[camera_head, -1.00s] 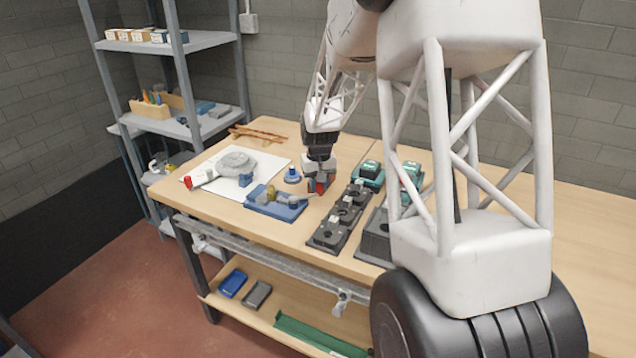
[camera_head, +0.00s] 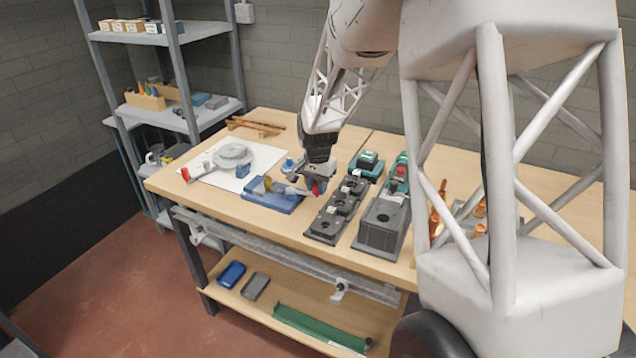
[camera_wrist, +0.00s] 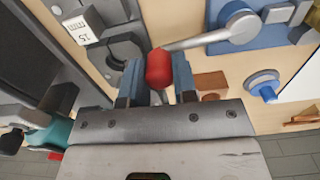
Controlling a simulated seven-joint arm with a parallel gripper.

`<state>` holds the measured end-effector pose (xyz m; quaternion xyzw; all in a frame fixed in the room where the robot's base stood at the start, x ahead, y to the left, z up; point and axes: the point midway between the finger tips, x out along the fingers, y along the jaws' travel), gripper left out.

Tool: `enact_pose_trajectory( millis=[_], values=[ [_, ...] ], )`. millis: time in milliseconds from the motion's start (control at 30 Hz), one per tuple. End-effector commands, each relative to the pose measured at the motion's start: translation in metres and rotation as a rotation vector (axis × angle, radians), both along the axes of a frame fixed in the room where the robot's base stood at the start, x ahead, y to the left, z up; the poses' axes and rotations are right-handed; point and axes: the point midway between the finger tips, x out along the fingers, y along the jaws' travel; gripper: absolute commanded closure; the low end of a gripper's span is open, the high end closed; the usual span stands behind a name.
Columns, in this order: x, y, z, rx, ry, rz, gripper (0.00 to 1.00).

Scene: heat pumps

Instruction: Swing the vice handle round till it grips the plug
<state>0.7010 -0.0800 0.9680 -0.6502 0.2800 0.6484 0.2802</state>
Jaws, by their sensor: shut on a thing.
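The vice (camera_head: 262,202) has a blue base and lies near the front of the bench, left of the grey fixtures. A small brass-yellow piece, which looks like the plug (camera_head: 266,184), sits on it; its contact with the jaws is too small to judge. The handle is a grey rod from a round hub (camera_wrist: 238,24) to a red knob (camera_wrist: 159,68), which also shows in the head view (camera_head: 320,187). My gripper (camera_wrist: 158,80) is shut on the red knob, a finger on each side. The rod points right, away from the vice, in the head view.
Grey block fixtures (camera_head: 335,215) stand close right of my gripper, one marked 15 mm in the wrist view. A blue round piece (camera_head: 289,167) stands behind the vice. A white sheet (camera_head: 215,178) with a red-ended tool lies left. Green-topped units (camera_head: 367,163) stand behind right.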

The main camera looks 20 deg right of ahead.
Motion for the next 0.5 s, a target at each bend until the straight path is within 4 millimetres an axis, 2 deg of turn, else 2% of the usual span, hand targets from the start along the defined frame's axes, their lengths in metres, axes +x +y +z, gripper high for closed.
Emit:
enact_pose_trajectory(
  millis=[500],
  values=[
    [-0.0084, 0.0055, -0.0015, 0.002, 0.008, -0.077, 1.0]
  ],
)
